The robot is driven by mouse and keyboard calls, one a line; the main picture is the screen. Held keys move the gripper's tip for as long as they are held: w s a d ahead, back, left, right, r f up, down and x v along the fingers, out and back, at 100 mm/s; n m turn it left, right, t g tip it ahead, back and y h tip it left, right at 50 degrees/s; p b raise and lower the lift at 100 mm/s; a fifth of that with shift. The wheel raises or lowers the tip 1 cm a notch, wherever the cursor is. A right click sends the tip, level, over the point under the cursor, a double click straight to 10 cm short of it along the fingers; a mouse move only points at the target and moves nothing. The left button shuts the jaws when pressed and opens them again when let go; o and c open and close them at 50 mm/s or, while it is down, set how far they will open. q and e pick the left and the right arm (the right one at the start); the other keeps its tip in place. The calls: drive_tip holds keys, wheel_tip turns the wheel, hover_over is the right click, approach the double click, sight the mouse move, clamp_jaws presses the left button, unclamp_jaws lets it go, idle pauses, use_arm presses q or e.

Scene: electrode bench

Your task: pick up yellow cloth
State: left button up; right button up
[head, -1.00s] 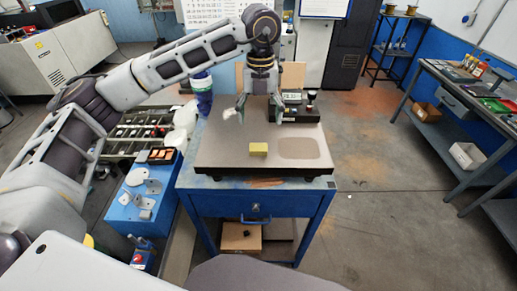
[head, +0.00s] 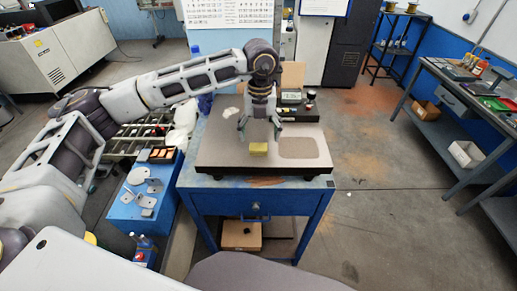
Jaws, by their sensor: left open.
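The yellow cloth (head: 258,149) is a small, folded, block-like piece lying on the grey-brown plate (head: 222,155) on top of the blue bench (head: 262,199). My left gripper (head: 259,131) points down over the plate, just behind and above the cloth in the head view. Its two fingers are spread apart with nothing between them. The gripper appears apart from the cloth, though the exact height is hard to tell. My right gripper is not in view.
A darker rectangular patch (head: 299,148) lies right of the cloth. A small device with a display (head: 291,97) stands at the plate's back right. A white crumpled thing (head: 231,112) lies back left. A blue box with metal pieces (head: 133,205) stands left of the bench.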

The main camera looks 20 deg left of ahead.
sight(258, 145)
use_arm(q)
drive_tip(key=shift+s+a+f+p, duration=0.1)
drive_tip(key=shift+f+p, duration=0.3)
drive_tip(key=shift+f, duration=0.35)
drive_tip(key=shift+s+a+f+p, duration=0.1)
drive_tip(key=shift+f+p, duration=0.3)
drive_tip(key=shift+f, duration=0.35)
drive_tip(key=shift+w+f, duration=0.1)
drive_tip(key=shift+f, duration=0.95)
drive_tip(key=shift+c, duration=0.3)
drive_tip(key=shift+c, duration=1.3)
drive_tip(key=c, duration=0.6)
